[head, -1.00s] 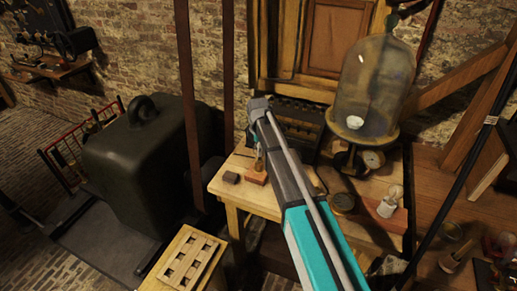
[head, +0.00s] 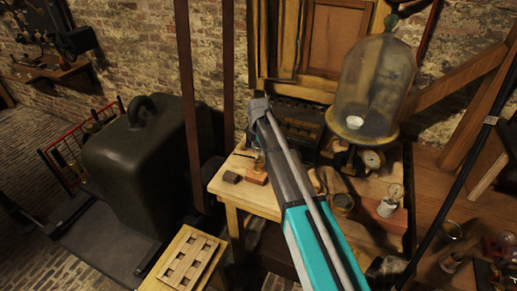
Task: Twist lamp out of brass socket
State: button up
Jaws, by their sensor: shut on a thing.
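A small brass socket (head: 260,165) stands upright on a reddish-brown block (head: 255,178) on the pale wooden bench. My gripper (head: 256,148) is directly over it, pointing down, at the far end of my grey and teal arm. It is shut on the lamp at the socket's top. The lamp is mostly hidden by the fingers and arm. I cannot tell whether it still sits in the socket.
The bench (head: 243,203) carries a dark small block (head: 232,177) at left. A glass bell jar (head: 372,80) and a white holder with a clear bulb (head: 388,207) stand at right. A slotted wooden rack (head: 190,258) is front left; a large dark weight (head: 140,185) stands behind it.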

jog(key=shift+r+p, duration=1.25)
jog(key=shift+r, duration=0.05)
dwell(0.5)
jog(key=shift+r+p, duration=2.45)
